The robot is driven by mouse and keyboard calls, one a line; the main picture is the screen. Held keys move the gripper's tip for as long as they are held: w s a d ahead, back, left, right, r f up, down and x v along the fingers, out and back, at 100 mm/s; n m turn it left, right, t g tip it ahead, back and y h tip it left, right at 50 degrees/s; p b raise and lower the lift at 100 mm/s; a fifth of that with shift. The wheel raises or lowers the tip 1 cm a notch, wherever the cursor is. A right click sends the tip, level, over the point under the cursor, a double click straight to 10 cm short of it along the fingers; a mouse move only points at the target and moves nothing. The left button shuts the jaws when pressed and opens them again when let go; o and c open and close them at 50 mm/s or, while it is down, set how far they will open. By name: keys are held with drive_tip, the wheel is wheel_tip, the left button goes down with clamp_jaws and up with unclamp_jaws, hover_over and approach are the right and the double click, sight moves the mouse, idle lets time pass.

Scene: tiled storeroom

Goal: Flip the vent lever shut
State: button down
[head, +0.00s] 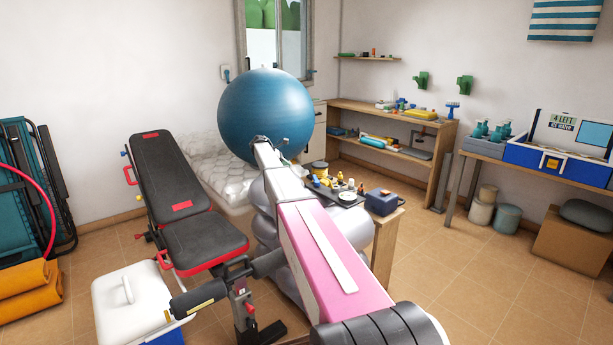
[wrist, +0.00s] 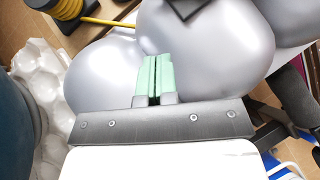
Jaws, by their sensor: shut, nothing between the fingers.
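I cannot make out a clear vent lever in either view. A small white wall plate with a dark teal piece (head: 226,73) is left of the window in the head view; I cannot tell whether it is the lever. My gripper (wrist: 153,78) shows in the wrist view with its green fingers together and nothing between them. It is above large silver rounded shapes (wrist: 205,60). In the head view my arm reaches toward the big blue ball (head: 265,110), and the fingers are not clear there.
A red-trimmed weight bench (head: 205,240) stands left of my arm. A white dimpled mattress-like thing (head: 210,160) lies behind it. A small table holds a dark tray (head: 322,189) of small items and a blue box (head: 382,202). Tiled floor (head: 440,265) is clear at right.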

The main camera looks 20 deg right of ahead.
sight(316, 180)
drive_tip(key=shift+d+f, duration=0.1)
drive_tip(key=x, duration=0.9)
drive_tip(key=shift+d, duration=0.1)
drive_tip(key=shift+s+d+f, duration=0.1)
drive_tip(key=shift+s+d, duration=0.05)
drive_tip(key=shift+d, duration=0.45)
drive_tip(key=shift+s+d+f, duration=0.1)
drive_tip(key=shift+s+d, duration=0.05)
drive_tip(key=shift+d, duration=0.45)
drive_tip(key=shift+s+d, duration=0.15)
drive_tip(key=shift+d, duration=0.8)
